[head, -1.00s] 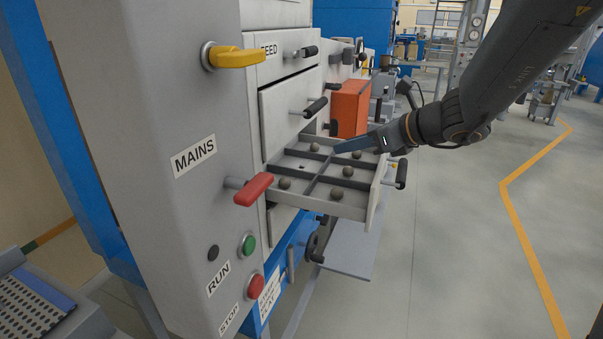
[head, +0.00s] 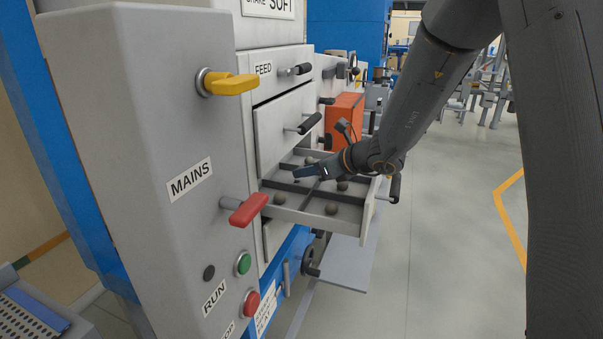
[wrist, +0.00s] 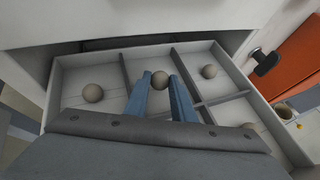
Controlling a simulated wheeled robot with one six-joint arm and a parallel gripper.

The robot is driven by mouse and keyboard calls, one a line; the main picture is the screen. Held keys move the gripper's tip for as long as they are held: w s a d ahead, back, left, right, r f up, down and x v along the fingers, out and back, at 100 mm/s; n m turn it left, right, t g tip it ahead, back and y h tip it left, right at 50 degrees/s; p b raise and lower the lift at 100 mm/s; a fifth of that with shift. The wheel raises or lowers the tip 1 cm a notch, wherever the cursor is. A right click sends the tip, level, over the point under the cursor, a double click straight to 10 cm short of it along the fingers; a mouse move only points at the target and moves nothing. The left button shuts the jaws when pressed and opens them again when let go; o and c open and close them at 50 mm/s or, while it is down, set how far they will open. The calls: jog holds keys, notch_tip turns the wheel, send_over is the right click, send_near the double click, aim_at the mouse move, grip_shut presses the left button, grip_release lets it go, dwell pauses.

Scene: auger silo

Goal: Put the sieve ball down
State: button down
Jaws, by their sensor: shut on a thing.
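The sieve ball (wrist: 160,80) is a small brown-grey ball between the blue fingertips of my gripper (wrist: 161,88) in the wrist view. My gripper is shut on it, over a middle compartment of the open drawer (wrist: 58,86). I cannot tell whether the ball touches the drawer floor. In the head view my gripper (head: 299,172) reaches into the drawer (head: 370,212) from the right. Other similar balls lie in the compartments, at the left (wrist: 93,93) and the right (wrist: 209,71) of the wrist view. One at the lower right (wrist: 248,126) is partly hidden.
Thin dividers split the drawer. A closed drawer with a black handle (head: 311,123) is above it. An orange box (head: 346,119) stands behind. A red MAINS-side lever (head: 249,208) and yellow handle (head: 232,86) stick out at the left. The floor at right is open.

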jog(key=shift+f+p+x, duration=0.25)
jog(key=shift+p+x, duration=0.15)
jog(key=shift+x, duration=1.1)
jog(key=shift+s+d, duration=0.1)
jog(key=shift+f+b, duration=0.45)
jog(key=shift+b, duration=0.1)
